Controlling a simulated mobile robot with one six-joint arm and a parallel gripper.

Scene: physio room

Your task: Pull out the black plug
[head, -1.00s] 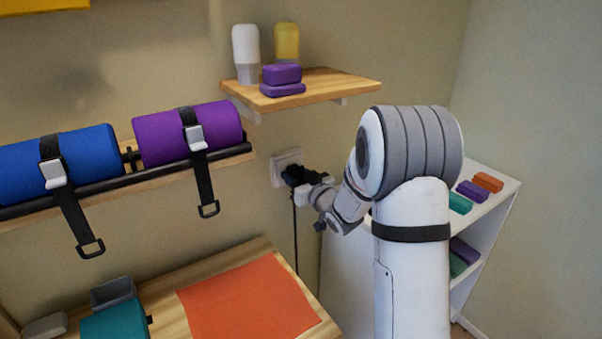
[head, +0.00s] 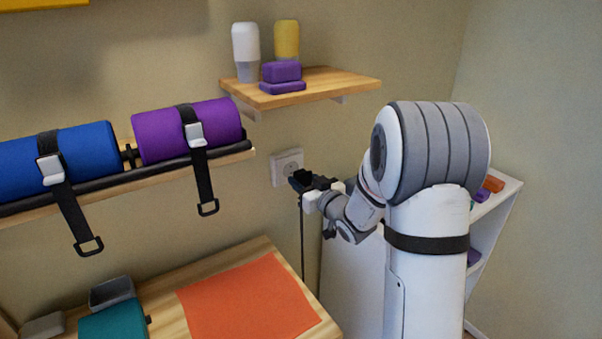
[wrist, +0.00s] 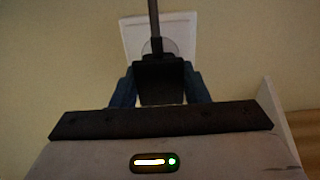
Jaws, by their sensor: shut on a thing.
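The black plug (wrist: 161,80) is between the two fingers of my gripper (wrist: 160,92) in the wrist view, and the gripper is shut on it. In the head view my gripper (head: 303,183) holds the plug a little out from the wall. The white wall socket (head: 288,167) shows its bare face in the head view, with a gap between it and the plug. In the wrist view the socket (wrist: 132,38) lies behind the plug, partly hidden by it and its cord. The black cord (head: 302,240) hangs down from the plug in the head view.
A wooden shelf (head: 325,88) with bottles and purple blocks is above the socket. A rack with a blue roll (head: 85,150) and a purple roll (head: 170,135) is at left. A bench with an orange mat (head: 250,300) is below. A white shelf unit (head: 490,225) stands at right.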

